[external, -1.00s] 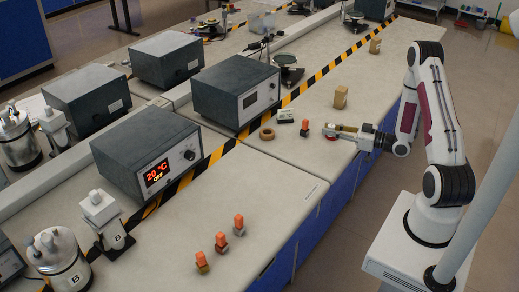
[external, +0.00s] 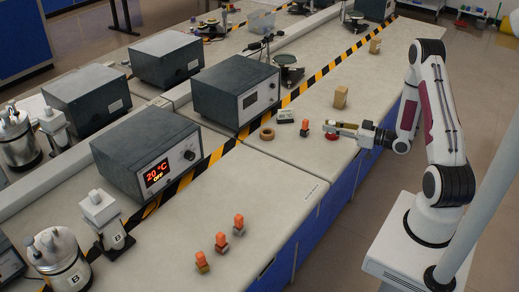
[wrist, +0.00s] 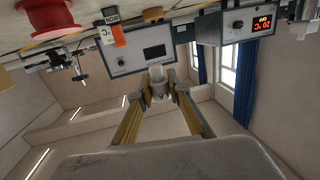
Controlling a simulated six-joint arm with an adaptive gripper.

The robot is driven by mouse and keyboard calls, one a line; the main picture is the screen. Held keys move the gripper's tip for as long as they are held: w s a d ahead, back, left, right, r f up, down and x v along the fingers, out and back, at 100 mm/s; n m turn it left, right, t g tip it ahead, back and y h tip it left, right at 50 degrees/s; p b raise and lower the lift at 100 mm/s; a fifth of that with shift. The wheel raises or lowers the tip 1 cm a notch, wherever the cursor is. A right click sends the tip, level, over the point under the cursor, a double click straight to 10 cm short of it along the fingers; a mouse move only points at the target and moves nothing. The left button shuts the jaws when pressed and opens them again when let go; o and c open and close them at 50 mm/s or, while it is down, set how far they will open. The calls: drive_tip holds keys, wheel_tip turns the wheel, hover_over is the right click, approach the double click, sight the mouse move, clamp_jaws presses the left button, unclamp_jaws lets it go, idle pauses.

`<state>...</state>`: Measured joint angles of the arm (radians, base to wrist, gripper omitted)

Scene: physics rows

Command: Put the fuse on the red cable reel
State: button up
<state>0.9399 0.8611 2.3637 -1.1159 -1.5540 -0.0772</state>
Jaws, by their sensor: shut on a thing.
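My gripper (external: 331,128) is over the bench near its right edge, with its fingers level and pointing left. In the wrist view its yellow-sided fingers (wrist: 162,95) are shut on a small whitish cylinder, the fuse (wrist: 158,80). The red cable reel (external: 340,138) stands on the bench just below the fingers, partly hidden by them. It also shows at the top left of the wrist view (wrist: 45,18), clear of the fuse, where the picture is upside down. The fuse is held above the bench and is very small in the external view.
An orange-topped block (external: 304,126) stands just left of the gripper. A small black-and-white box (external: 284,116), a tan ring (external: 267,133) and a tan block (external: 341,97) are nearby. Several grey instruments line the striped tape. The bench front is clear around three orange-topped pieces (external: 221,241).

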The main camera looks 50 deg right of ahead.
drive_tip(key=w+d+r+m+h, duration=0.1)
drive_tip(key=w+d+h, duration=0.1)
drive_tip(key=d, duration=0.3)
drive_tip(key=w+d+r+m+h, duration=0.1)
drive_tip(key=d+r+m+h, duration=0.1)
drive_tip(key=d, duration=0.4)
drive_tip(key=shift+w+d+r+h, duration=0.15)
drive_tip(key=shift+w+r+h, duration=0.15)
drive_tip(key=shift+w+h, duration=0.1)
drive_tip(key=shift+f, duration=2.9)
drive_tip(key=shift+f, duration=2.1)
drive_tip(key=shift+f, duration=0.15)
drive_tip(key=o, duration=0.9)
drive_tip(key=shift+o, duration=0.3)
